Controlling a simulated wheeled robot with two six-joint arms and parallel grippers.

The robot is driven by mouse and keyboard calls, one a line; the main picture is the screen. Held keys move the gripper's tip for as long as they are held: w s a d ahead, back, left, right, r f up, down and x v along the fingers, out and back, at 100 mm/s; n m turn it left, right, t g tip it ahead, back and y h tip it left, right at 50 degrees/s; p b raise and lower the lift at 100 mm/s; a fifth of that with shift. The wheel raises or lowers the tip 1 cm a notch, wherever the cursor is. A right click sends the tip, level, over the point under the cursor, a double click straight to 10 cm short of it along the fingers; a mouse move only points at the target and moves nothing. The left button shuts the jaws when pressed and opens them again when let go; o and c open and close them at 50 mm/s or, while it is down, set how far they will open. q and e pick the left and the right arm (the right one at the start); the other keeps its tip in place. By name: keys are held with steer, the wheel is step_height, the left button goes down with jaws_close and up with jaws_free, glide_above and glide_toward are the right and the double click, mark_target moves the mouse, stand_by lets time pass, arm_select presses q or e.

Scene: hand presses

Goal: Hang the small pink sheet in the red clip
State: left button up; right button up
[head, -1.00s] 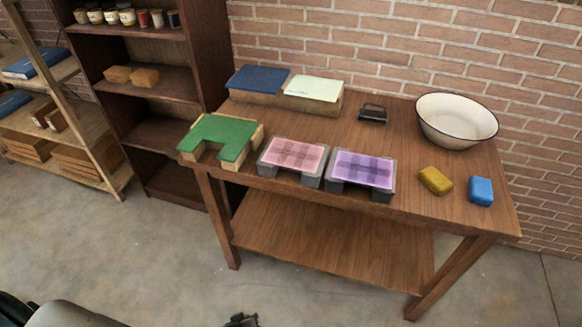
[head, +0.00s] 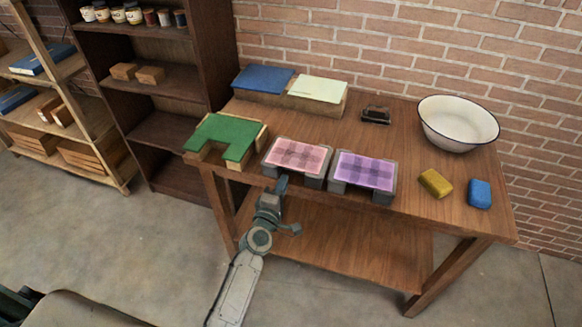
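A pink checked sheet (head: 297,155) lies flat on top of a grey stand (head: 312,182) at the front edge of the table, between a green-topped stand and a purple one. I cannot see a red clip in the head view. My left gripper (head: 282,184) is at the table's front edge, just below and in front of the pink sheet's stand. Its fingers are small and partly overlapped, so their opening is unclear. No held object shows. My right gripper is out of view.
The table (head: 400,215) also bears a green-topped wooden stand (head: 232,132), a purple checked sheet (head: 364,169), a white bowl (head: 450,130), a small dark object (head: 376,114), a yellow block (head: 436,183) and a blue block (head: 480,194). Blue (head: 263,79) and pale green (head: 318,89) tops stand at the back.

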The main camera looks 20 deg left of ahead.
arm_select(q)
glide_toward(297, 155)
steer(key=w, duration=0.3)
steer(key=shift+w+d+f, duration=0.1)
steer(key=shift+w+d, duration=0.1)
steer(key=shift+w, duration=0.15)
jaws_close()
step_height(297, 155, up, 3)
steer(key=p, duration=0.3)
steer(key=shift+s, duration=0.1)
